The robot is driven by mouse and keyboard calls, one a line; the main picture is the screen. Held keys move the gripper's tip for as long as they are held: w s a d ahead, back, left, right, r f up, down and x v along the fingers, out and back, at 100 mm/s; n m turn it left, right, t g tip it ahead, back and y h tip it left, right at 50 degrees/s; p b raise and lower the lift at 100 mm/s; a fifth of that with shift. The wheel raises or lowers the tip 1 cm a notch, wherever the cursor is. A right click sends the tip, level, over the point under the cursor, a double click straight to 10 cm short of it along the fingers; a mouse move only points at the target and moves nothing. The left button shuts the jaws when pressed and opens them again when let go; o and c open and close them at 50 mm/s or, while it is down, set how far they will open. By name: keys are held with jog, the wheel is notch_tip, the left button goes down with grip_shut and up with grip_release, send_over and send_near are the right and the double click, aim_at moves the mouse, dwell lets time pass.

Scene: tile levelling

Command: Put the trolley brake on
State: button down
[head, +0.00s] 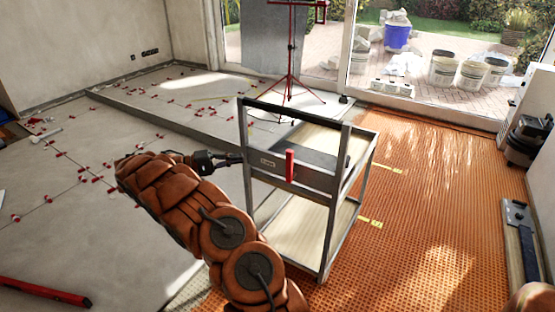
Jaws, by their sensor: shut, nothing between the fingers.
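The trolley (331,184) stands right of the picture's middle on the orange mat, with a dark push bar, grey frame and two shelves. A grey panel on its near end carries an upright red lever (290,165) and a small label. I take the lever to be the brake, but its setting is not clear. My gripper (238,158) is at the left side of the trolley, left of the red lever and apart from it. Its fingers are shut and look empty. They lie close to the trolley's left post; whether they touch it I cannot tell.
Grey tiles with red levelling clips (97,178) cover the floor at left. A red tripod (290,85) stands behind the trolley. The orange mat (440,190) is mostly open at right. A long tool (518,235) lies at the right edge, a red bar (45,292) at lower left.

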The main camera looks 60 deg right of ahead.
aim_at(291, 165)
jog(key=shift+s+d, duration=0.1)
jog(key=shift+d, duration=0.05)
jog(key=shift+s+a+b+x, duration=0.2)
jog(key=shift+s+a+x, duration=0.15)
jog(key=shift+x, duration=1.75)
jog(key=shift+s+a+b+x, duration=0.15)
jog(key=shift+s+a+x, duration=0.2)
jog(key=shift+x, duration=1.75)
jog(key=shift+s+a+b+x, duration=0.2)
jog(key=shift+s+a+x, duration=0.15)
jog(key=shift+x, duration=1.75)
jog(key=shift+s, duration=0.1)
